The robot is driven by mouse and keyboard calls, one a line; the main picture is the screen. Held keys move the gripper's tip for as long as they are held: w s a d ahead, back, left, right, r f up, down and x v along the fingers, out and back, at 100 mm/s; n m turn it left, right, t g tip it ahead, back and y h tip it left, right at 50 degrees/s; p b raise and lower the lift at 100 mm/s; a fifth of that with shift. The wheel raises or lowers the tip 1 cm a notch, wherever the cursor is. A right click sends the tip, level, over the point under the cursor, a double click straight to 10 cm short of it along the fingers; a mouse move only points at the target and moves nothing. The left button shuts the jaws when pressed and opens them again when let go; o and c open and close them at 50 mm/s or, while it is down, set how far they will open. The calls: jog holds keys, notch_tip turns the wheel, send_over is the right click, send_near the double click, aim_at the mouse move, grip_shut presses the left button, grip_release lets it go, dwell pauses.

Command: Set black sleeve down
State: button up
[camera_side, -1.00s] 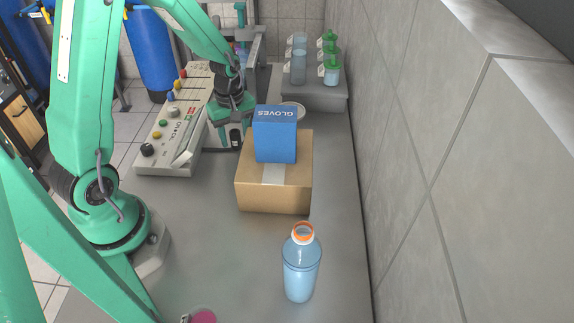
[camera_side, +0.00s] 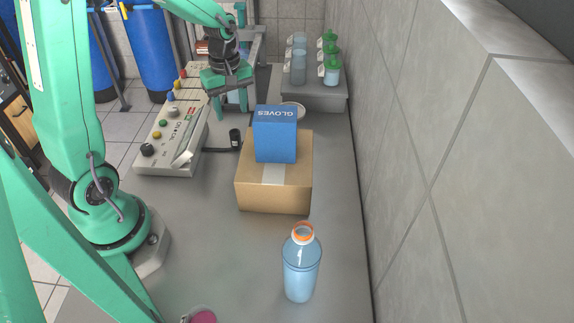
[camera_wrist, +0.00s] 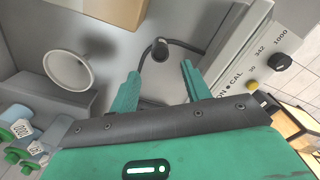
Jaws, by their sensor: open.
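The black sleeve (camera_side: 235,138) is a short dark cylinder standing on the grey bench between the control panel and the cardboard box. In the wrist view the sleeve (camera_wrist: 161,50) shows beyond my fingertips, roughly in line with the gap between them. A dark cable runs beside it toward the panel. My gripper (camera_side: 231,107) is above and behind the sleeve, apart from it. In the wrist view my gripper (camera_wrist: 160,72) has its two green fingers spread with nothing between them.
The control panel (camera_side: 170,140) is left of the sleeve. The cardboard box (camera_side: 273,195) with a blue gloves box (camera_side: 275,135) is on the right. A white round dish (camera_wrist: 68,66) is behind them. A blue bottle (camera_side: 300,270) stands in front. Bare bench lies before the panel.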

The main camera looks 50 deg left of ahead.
jog(key=shift+r, duration=1.8)
jog(key=s+d+r+m+t, duration=0.5)
jog(key=s+d+r+m, duration=0.5)
jog(key=m, duration=0.5)
jog(key=shift+s+r+m+t, duration=0.2)
jog(key=shift+s+m+t, duration=0.15)
jog(key=shift+s, duration=1.05)
